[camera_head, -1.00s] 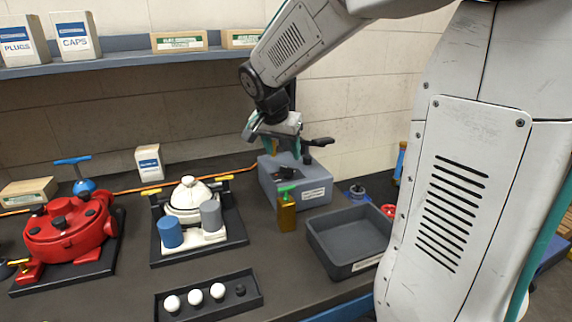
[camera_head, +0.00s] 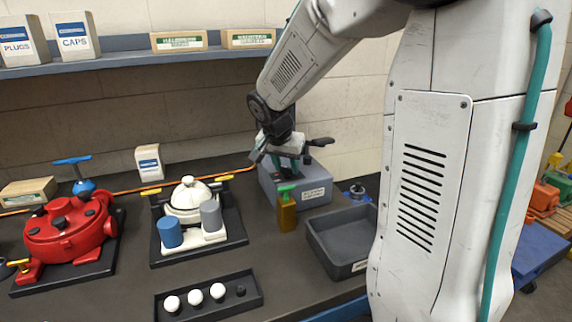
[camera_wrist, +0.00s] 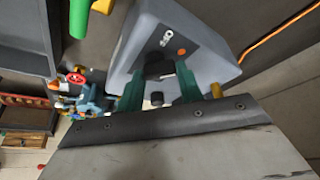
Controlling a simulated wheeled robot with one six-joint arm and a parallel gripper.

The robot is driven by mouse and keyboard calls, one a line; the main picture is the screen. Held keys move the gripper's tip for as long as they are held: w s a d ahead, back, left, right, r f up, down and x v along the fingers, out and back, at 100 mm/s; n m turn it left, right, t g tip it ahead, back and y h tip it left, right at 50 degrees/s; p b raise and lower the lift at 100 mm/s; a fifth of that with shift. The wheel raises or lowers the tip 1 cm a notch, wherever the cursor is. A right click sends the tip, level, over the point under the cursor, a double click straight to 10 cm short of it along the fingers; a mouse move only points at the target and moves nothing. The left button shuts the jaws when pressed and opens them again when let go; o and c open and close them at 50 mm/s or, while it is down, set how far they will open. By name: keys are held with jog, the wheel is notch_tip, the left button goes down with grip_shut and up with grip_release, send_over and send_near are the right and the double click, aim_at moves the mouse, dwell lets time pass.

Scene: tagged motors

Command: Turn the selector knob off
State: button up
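The selector unit is a grey box (camera_head: 312,190) at the back right of the bench, below my gripper (camera_head: 287,163). In the wrist view the box (camera_wrist: 145,38) fills the upper middle, with a black knob (camera_wrist: 158,66) on its face. A second, smaller black knob (camera_wrist: 157,98) shows nearer the wrist. My gripper's two green fingers (camera_wrist: 160,85) are apart, one on each side of the larger knob. I cannot tell whether either finger touches it. In the head view my gripper and wrist hide the knob.
A white motor (camera_head: 187,205) and a red motor (camera_head: 68,235) are at left. An orange cable (camera_wrist: 275,35) runs beside the box.

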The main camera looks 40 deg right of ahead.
jog(key=shift+n, duration=0.4)
jog(key=n+t+y, duration=0.1)
jog(key=n, duration=0.2)
jog(key=shift+s+n, duration=0.15)
jog(key=shift+n, duration=0.15)
jog(key=shift+s+d+n+t+y, duration=0.1)
jog(key=shift+n+t+y, duration=0.25)
jog(key=shift+n, duration=0.75)
jog(key=shift+n+t+y, duration=0.25)
jog(key=shift+n+y, duration=0.1)
jog(key=shift+n, duration=0.75)
jog(key=o, duration=1)
jog(key=shift+r, duration=0.1)
jog(key=d+v, duration=0.1)
jog(key=v, duration=0.6)
jog(key=shift+a+r, duration=0.35)
jog(key=shift+a, duration=0.15)
